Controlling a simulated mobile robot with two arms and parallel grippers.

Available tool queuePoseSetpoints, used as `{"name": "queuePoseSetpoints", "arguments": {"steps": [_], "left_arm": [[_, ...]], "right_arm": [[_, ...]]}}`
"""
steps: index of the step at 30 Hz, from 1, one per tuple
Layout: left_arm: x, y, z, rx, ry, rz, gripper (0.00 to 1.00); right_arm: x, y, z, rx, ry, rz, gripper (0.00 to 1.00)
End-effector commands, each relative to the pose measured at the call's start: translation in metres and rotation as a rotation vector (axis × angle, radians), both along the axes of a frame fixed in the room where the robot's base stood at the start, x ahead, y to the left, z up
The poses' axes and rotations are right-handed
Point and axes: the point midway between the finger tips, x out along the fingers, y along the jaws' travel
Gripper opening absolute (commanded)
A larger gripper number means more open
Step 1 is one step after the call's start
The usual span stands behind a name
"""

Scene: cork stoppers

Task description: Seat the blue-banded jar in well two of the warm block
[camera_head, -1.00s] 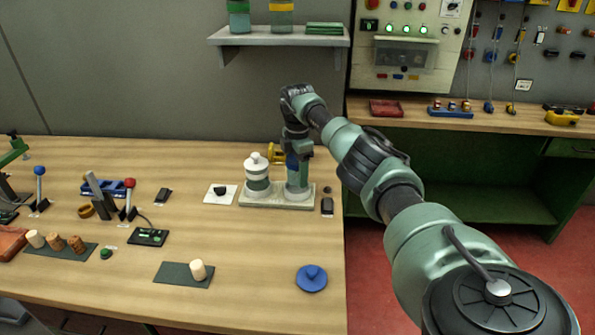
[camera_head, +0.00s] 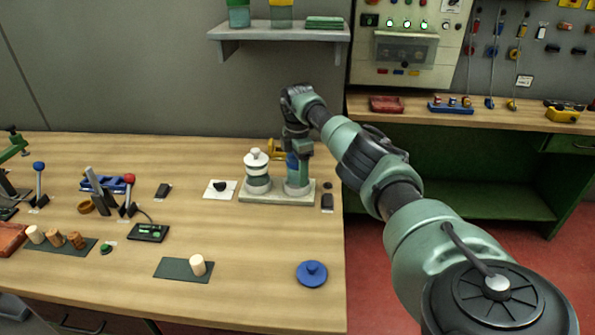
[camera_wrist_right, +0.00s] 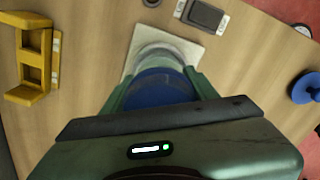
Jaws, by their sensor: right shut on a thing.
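The blue-banded jar (camera_head: 291,162) is in my right gripper (camera_head: 299,158), upright over the right-hand well of the pale warm block (camera_head: 277,200). My right gripper is shut on the jar from above; its blue band also shows in the right wrist view (camera_wrist_right: 160,88). The jar's lower end is at or just above the well ring (camera_head: 297,188); I cannot tell whether it touches bottom. A white-and-green jar with a white knobbed lid (camera_head: 256,166) stands at the block's left-hand well. My left gripper is not in view.
A yellow bracket (camera_wrist_right: 33,58) stands behind the block. A dark device (camera_head: 327,202) lies at its right, a white pad with a black stopper (camera_head: 218,194) at its left.

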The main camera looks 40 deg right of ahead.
Motion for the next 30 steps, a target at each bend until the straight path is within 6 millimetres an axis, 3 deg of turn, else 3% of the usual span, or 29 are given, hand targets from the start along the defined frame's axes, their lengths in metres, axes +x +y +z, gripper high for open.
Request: {"name": "queuePoseSetpoints", "arguments": {"steps": [30], "left_arm": [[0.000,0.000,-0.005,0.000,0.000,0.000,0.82]], "right_arm": [[0.000,0.001,-0.015,0.001,0.002,0.000,0.01]]}}
